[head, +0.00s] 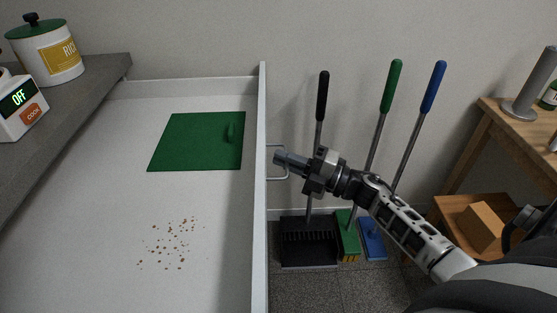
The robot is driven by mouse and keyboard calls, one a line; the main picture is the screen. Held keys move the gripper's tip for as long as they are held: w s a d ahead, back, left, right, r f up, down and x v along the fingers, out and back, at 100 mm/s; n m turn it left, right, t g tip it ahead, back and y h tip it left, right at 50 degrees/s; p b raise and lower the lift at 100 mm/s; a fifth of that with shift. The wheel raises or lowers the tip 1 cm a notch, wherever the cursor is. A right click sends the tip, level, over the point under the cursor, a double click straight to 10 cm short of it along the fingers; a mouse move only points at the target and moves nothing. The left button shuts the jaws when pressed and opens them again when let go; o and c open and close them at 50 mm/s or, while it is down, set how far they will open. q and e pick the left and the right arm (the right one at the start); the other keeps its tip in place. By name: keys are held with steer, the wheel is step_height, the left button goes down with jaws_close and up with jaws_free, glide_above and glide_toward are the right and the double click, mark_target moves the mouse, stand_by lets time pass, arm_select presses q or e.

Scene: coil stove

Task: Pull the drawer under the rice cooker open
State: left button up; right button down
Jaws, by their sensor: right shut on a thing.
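The drawer (262,215) stands pulled well out from under the grey counter at the left. Its handle (284,178) is a pale bar on the outer face of its front panel. My right gripper (281,156) is shut on this handle, its fingers by the upper part of the bar. The rice cooker (12,118), white with an "OFF" display and an orange "COOK" button, shows only in part at the left edge on the counter. My left gripper is not in view.
Inside the drawer lie a green panel (190,143) with a small grip and scattered brown crumbs (170,243). A rice canister (45,55) stands on the counter. Black, green and blue long-handled tools (431,92) stand by the wall behind my right arm. A wooden table (492,119) is at right.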

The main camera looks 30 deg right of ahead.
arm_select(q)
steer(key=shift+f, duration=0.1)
arm_select(e)
steer(key=shift+s+d, duration=0.1)
steer(key=shift+d, duration=0.1)
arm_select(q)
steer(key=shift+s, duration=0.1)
arm_select(e)
steer(key=c, duration=1.6)
jaws_free()
arm_select(q)
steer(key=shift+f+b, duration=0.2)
steer(key=shift+b, duration=0.55)
arm_select(e)
steer(key=v, duration=1.6)
steer(key=shift+r, duration=0.1)
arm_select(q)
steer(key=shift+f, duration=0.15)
